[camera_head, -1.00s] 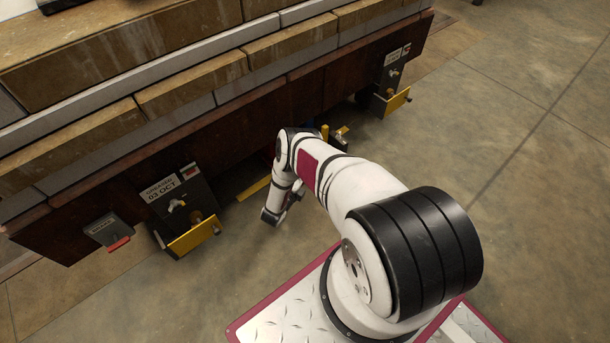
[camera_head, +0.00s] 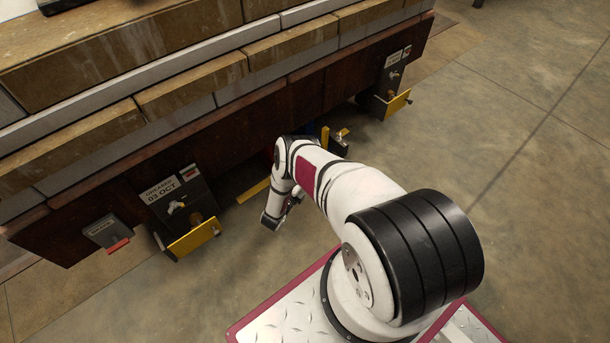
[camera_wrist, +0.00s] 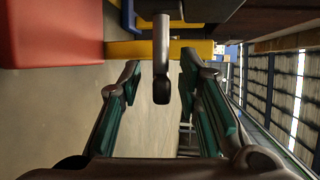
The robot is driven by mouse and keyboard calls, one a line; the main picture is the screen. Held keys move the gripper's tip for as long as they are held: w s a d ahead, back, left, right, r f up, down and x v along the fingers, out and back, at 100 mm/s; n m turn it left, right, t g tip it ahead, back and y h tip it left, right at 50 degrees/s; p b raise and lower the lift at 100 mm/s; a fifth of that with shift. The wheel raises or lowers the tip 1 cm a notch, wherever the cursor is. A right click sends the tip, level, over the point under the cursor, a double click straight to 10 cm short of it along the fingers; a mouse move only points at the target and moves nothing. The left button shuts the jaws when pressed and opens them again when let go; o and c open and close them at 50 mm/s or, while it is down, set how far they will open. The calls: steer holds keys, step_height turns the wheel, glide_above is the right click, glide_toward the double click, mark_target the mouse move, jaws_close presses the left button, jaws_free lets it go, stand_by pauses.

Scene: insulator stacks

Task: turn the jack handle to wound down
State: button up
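The jack handle (camera_wrist: 161,70), a dark grey rounded bar, hangs between my fingertips in the wrist view, in front of a yellow bar. My gripper (camera_wrist: 160,85) is open, its green-padded fingers on either side of the handle's lower end, with a gap showing on both sides. In the head view my arm hides the handle and most of the jack.
The kiln car (camera_head: 240,130) with stacked blocks runs along the upper left. Yellow brackets (camera_head: 195,237) and (camera_head: 394,106) stick out below its beam. A red block (camera_wrist: 50,35) fills the wrist view's upper left. Open concrete floor (camera_head: 530,200) lies at the right.

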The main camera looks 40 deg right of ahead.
steer(key=v, duration=1.2)
steer(key=o, duration=0.7)
steer(key=shift+w+d, duration=0.1)
steer(key=shift+d, duration=0.15)
steer(key=o, duration=0.5)
steer(key=d+g+y, duration=0.1)
steer(key=d, duration=0.1)
steer(key=d+f+m+g+y+p, duration=0.1)
steer(key=d, duration=0.1)
steer(key=d+g+y, duration=0.1)
steer(key=d, duration=0.1)
steer(key=shift+w+f+p, duration=0.3)
steer(key=shift+w, duration=0.05)
steer(key=s+d+r+m+y+p, duration=0.25)
steer(key=d+r+y+p, duration=0.4)
steer(key=r+y, duration=0.75)
steer(key=shift+m+t, duration=0.3)
steer(key=shift+m, duration=0.05)
steer(key=b+x, duration=0.2)
steer(key=x, duration=0.2)
steer(key=d+b+x, duration=0.1)
steer(key=b+x, duration=0.2)
steer(key=x, duration=0.2)
steer(key=b+x, duration=0.3)
steer(key=x, duration=0.1)
steer(key=shift+w+d+f, duration=0.15)
steer(key=shift+w+f, duration=0.2)
steer(key=shift+w, duration=0.05)
